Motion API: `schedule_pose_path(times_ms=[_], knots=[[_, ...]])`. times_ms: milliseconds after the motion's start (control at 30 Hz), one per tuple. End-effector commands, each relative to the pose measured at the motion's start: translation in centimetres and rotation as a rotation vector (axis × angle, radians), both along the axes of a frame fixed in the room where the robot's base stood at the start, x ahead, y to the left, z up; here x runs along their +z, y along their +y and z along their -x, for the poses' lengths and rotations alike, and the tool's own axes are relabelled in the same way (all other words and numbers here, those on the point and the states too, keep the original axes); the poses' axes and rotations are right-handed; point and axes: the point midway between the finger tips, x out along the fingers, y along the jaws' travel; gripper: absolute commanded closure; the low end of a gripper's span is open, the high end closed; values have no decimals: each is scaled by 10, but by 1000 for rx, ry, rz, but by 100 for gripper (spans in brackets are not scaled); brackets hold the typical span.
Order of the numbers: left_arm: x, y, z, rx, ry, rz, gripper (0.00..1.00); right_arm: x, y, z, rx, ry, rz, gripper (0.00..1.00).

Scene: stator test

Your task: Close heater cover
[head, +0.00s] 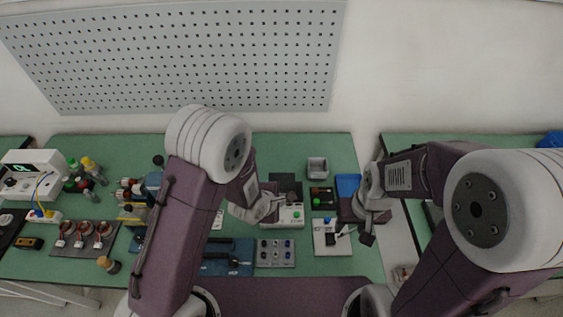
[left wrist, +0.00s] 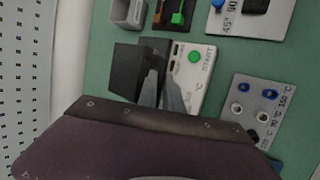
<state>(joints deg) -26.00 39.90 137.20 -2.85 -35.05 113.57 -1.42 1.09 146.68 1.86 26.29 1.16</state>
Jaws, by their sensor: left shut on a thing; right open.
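The heater is a white unit (head: 290,222) with a green START button, near the table's middle. Its white top also shows in the left wrist view (left wrist: 208,72). A dark, plate-like cover (head: 286,181) is at its back; in the left wrist view the dark cover (left wrist: 125,70) stands beside the white top. How far it is open I cannot tell. My left gripper (head: 270,207) is at the heater's left side, its fingers (left wrist: 166,92) shut on the cover's edge, with the contact partly hidden. My right gripper (head: 355,228) is open and empty above a white angle-marked panel (head: 329,249).
A grey panel of sockets (head: 275,253) lies in front of the heater. A grey open bin (head: 318,168) and a blue tray (head: 348,184) are behind, to the right. Coils on a dark plate (head: 83,240) and bottles stand at the left. A gap separates the right table.

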Motion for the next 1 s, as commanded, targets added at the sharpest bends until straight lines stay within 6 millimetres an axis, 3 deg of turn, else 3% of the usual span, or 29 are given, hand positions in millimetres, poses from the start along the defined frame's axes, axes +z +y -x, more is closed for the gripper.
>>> schedule_pose_path(times_ms=[33,100,433,767,1000], knots=[[0,0,0,-2,0,-1,87,1,0,0,0,0,0,55],[0,0,0,-2,0,-1,72,1,0,0,0,0,0,55],[4,0,0,-1,0,-1,72,4,0,0,0,0,0,55],[61,0,0,-1,0,1,72,53,0,0,0,0,0,55],[60,0,0,0,1,0,72,52,0,0,0,0,0,55]])
